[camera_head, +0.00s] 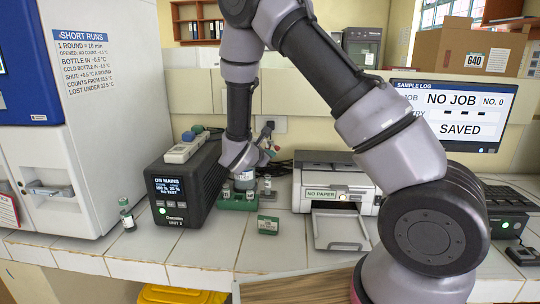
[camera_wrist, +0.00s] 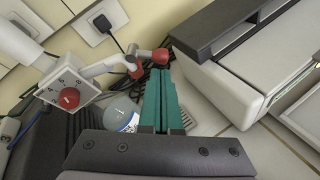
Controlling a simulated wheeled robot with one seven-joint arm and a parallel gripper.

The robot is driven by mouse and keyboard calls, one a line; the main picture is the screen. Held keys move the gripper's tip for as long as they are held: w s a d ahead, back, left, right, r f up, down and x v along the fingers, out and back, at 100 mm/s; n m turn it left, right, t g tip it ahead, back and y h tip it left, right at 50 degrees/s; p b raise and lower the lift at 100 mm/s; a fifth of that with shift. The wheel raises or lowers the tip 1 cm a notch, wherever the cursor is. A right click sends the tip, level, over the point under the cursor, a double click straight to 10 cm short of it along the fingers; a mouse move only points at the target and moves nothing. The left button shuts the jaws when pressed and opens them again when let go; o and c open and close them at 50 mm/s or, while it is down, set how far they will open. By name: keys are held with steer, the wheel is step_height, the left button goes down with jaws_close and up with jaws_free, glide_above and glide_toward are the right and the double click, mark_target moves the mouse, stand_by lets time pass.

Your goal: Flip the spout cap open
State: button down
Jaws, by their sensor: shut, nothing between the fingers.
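My gripper (camera_wrist: 161,75) shows teal fingers in the wrist view, pressed together and empty. A white spout-like fitting (camera_wrist: 103,68) lies just left of the fingertips. It has a red cap (camera_wrist: 160,55) at its end, close beside the fingertips; I cannot tell whether they touch. A second red part (camera_wrist: 136,71) sits lower on the fitting. I cannot tell for sure which part is the spout cap, or whether it is open. A clear rounded vessel (camera_wrist: 119,112) with a blue label is left of the fingers, partly hidden. In the head view my wrist covers much of this spot.
A black unit reading "ON MAINS" (camera_head: 170,192) stands left of my wrist. A printer (camera_head: 337,177) stands to the right. A green-capped vial (camera_head: 127,214) and a small green box (camera_head: 268,225) stand on the tiled bench. A red-knobbed control box (camera_wrist: 68,88) shows in the wrist view.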

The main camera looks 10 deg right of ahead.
steer(key=shift+s+d+r+n+g+h, duration=0.15)
steer(key=shift+r+n+g+h, duration=0.3)
steer(key=shift+n, duration=0.45)
steer(key=shift+s+d+r+n+g+h, duration=0.15)
steer(key=shift+r+n+g+h, duration=0.2)
steer(key=shift+n+g, duration=0.45)
steer(key=shift+n, duration=0.3)
steer(key=shift+r+n+g+h, duration=0.45)
steer(key=shift+r+n+h, duration=0.15)
steer(key=shift+n, duration=0.5)
steer(key=shift+d+r, duration=0.1)
steer(key=shift+r, duration=0.1)
stand_by(1.7)
steer(key=shift+r, duration=0.75)
